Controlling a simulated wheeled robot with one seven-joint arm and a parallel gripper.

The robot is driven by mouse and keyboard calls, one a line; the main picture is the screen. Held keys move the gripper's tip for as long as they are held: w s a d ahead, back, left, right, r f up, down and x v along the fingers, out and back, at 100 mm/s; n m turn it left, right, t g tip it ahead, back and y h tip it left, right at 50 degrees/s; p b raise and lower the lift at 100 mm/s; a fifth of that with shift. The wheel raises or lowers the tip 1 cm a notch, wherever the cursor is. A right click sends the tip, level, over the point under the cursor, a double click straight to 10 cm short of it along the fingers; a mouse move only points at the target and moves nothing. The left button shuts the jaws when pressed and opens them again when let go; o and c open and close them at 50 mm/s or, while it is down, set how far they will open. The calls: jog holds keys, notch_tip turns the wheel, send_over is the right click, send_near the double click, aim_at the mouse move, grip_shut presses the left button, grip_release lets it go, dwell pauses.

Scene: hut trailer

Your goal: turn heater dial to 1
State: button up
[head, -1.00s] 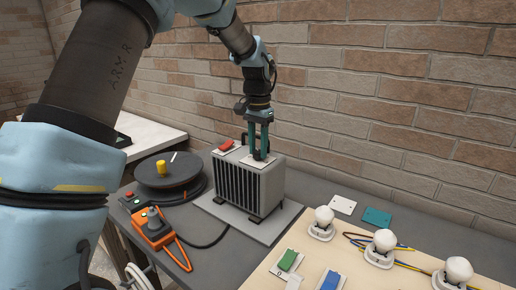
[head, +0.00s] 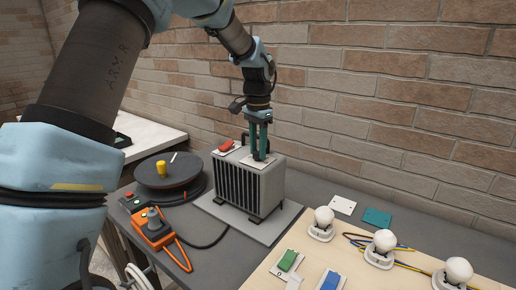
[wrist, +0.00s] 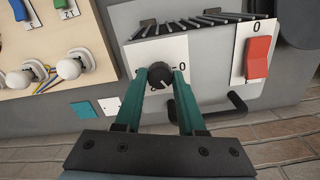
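The grey heater (head: 254,184) stands on the dark bench with a white dial plate on top. In the wrist view, its round black dial (wrist: 160,74) sits between the two green fingertips of my gripper (wrist: 160,78). The fingers press close against both sides of the dial. A "0" mark shows to the right of the dial, and another mark below it is partly covered. The dial's pointer is hard to make out. In the head view, my gripper (head: 259,152) points straight down onto the heater top, and the fingers hide most of the dial.
A red switch (wrist: 258,59) is beside the dial plate, and a black handle (wrist: 222,114) stands on the wall side. A cable reel (head: 168,171) and an orange device (head: 153,229) are left of the heater. White bulbs (head: 383,241) stand on the board at right.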

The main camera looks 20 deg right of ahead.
aim_at(258, 152)
jog(key=o, duration=0.4)
notch_tip(258, 152, up, 11)
jog(key=b, duration=0.3)
jog(key=shift+f, duration=0.1)
dwell(0.5)
jog(key=s+a+f+n, duration=0.1)
jog(key=a+f+n, duration=0.25)
jog(key=a, duration=0.55)
jog(key=s+a+f+n+t+b, duration=0.1)
jog(key=a+f+n, duration=0.3)
jog(key=a, duration=0.6)
jog(key=s+a+f+n, duration=0.1)
jog(key=a+f+n, duration=0.1)
jog(key=a+f, duration=0.55)
jog(key=s+a+f+n, duration=0.1)
jog(key=s+a, duration=0.1)
jog(key=a, duration=0.1)
jog(key=s+a+f+n, duration=0.1)
jog(key=s+a+n, duration=0.1)
jog(key=s+a, duration=0.1)
jog(key=s+a+n, duration=0.1)
jog(key=s+a, duration=0.2)
jog(key=a, duration=0.1)
jog(key=shift+a+f+n+t+b, duration=0.1)
jog(key=shift+f+n+t+b, duration=0.2)
jog(key=shift+f, duration=0.1)
